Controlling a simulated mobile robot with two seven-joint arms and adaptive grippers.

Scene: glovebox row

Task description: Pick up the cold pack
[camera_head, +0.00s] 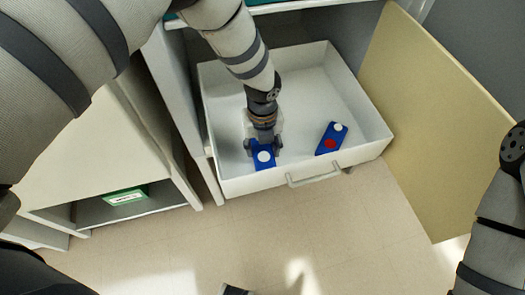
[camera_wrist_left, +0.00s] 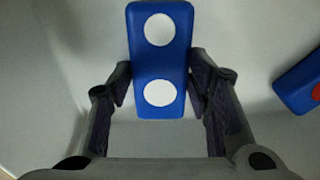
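A blue pack with two white dots (camera_wrist_left: 160,62) lies in the white drawer (camera_head: 325,68), near its front left corner. In the head view, the near end of this blue pack (camera_head: 263,160) shows below my left gripper (camera_head: 262,146). In the left wrist view, the two fingers of my left gripper (camera_wrist_left: 160,86) are spread on either side of the pack, close to its long edges. I see no clear grip on it. A second blue pack, with a red and a white dot (camera_head: 331,139), lies apart to the right.
The drawer is pulled out, with raised walls and a front handle (camera_head: 315,177). A tan door panel (camera_head: 425,110) stands open to the right. A cabinet at left holds a green box (camera_head: 126,196). The drawer's middle and back are clear, as is the floor in front.

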